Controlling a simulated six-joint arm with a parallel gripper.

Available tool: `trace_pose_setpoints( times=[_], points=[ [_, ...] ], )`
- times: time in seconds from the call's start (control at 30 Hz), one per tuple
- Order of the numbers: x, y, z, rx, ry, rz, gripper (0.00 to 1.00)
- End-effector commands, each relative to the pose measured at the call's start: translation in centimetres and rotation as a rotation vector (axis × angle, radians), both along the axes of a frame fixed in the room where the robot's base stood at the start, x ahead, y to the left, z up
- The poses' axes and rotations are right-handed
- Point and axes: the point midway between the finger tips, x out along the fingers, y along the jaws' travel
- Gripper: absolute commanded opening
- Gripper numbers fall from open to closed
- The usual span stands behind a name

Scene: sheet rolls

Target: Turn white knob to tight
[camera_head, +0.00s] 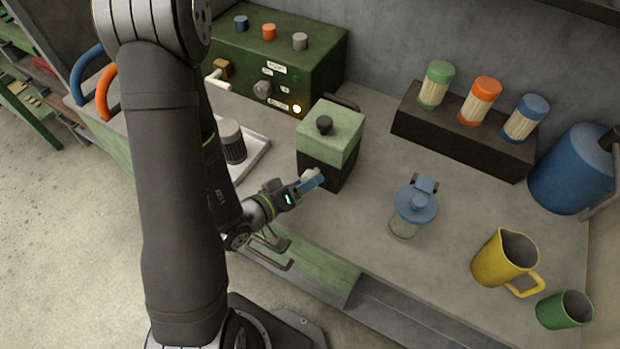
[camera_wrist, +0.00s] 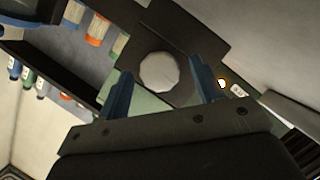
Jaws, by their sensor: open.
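The white knob (camera_wrist: 160,72) is a pale many-sided disc on the dark face of a box with a pale green top (camera_head: 334,128) and a black top knob. In the head view the white knob (camera_head: 309,173) shows only as a small pale piece at the box's front, partly hidden by my gripper (camera_head: 311,182). My gripper (camera_wrist: 160,78) has blue fingers and is open. In the wrist view one finger lies on each side of the white knob, with gaps visible. No mark showing the knob's setting is readable.
A green control box (camera_head: 270,55) with knobs and a lit lamp stands behind. A white tray (camera_head: 256,158) holds a dark jar. To the right are a blue-lidded jar (camera_head: 415,207), yellow jug (camera_head: 503,258), green cup (camera_head: 565,309) and dark rack (camera_head: 460,145) of jars.

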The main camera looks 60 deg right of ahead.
Motion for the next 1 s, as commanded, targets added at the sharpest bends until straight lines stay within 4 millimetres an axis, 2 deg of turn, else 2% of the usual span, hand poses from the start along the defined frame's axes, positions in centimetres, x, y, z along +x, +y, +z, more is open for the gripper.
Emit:
trace_pose_setpoints(
  times=[0.2, 0.57, 0.67, 0.8, 1.0],
  points=[
    [-0.5, -1.7, -0.4, -0.001, -0.001, -0.001, 0.61],
    [-0.6, -2.0, -0.5, -0.001, 0.000, 0.001, 0.61],
    [-0.6, -2.0, -0.5, -0.001, 0.000, 0.001, 0.46],
    [-0.6, -2.0, -0.5, -0.001, 0.000, 0.001, 0.18],
    [-0.6, -2.0, -0.5, -0.002, -0.008, 0.000, 0.17]
  ],
)
